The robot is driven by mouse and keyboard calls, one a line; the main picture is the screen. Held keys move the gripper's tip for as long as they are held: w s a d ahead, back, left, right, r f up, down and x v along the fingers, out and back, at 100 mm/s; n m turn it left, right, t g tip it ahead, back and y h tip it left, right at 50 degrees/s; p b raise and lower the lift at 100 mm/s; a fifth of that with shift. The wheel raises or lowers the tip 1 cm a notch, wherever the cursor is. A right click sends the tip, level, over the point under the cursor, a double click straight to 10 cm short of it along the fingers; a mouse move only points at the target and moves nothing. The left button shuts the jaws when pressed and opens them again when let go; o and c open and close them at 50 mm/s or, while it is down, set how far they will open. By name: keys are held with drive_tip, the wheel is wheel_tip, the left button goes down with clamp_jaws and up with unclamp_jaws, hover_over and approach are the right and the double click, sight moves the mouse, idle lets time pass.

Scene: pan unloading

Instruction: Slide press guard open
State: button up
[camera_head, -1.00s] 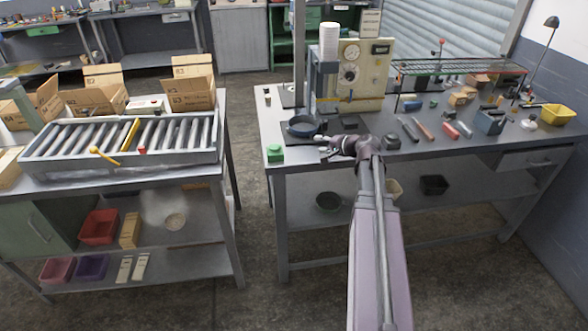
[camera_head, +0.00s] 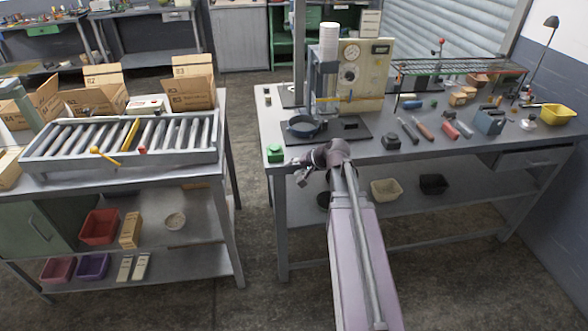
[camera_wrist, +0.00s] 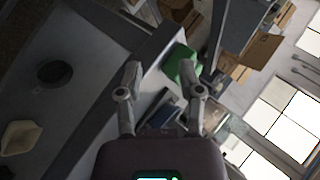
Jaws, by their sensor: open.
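The press (camera_head: 365,75) stands at the back left of the right-hand workbench, with a beige gauge panel, a white cylinder on top and a grey column. A yellow-orange bar (camera_head: 336,98) crosses its front; I cannot clearly make out the guard panel or how far open it is. A dark blue round pan (camera_head: 303,127) sits at the press's front left. My gripper (camera_head: 299,172) is open and empty at the bench's front edge, below and in front of the pan. In the wrist view its spread fingers (camera_wrist: 160,75) point towards the green box (camera_wrist: 181,60), with no visible grip on anything.
Hand tools (camera_head: 424,128) and a yellow bin (camera_head: 558,114) lie to the right. A roller conveyor table (camera_head: 120,143) stands left, across a floor gap.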

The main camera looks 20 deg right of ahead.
sight(326, 107)
drive_tip(key=shift+a+f, duration=0.1)
drive_tip(key=shift+a, duration=0.1)
idle(0.3)
drive_tip(key=w+d+r+m+t+h, duration=0.1)
drive_tip(key=d+r+m+t, duration=0.3)
drive_tip(key=d, duration=0.8)
drive_tip(key=w+d+r+m+t+h, duration=0.1)
drive_tip(key=d+r+m, duration=0.4)
drive_tip(key=d, duration=0.6)
drive_tip(key=t+h, duration=0.1)
drive_tip(key=t, duration=0.1)
drive_tip(key=shift+w+d+r+t, duration=0.25)
drive_tip(key=shift+w+d+t, duration=0.1)
drive_tip(key=shift+w+t, duration=0.05)
drive_tip(key=b+x, duration=0.2)
drive_tip(key=x, duration=1.2)
drive_tip(key=shift+f, duration=0.1)
clamp_jaws()
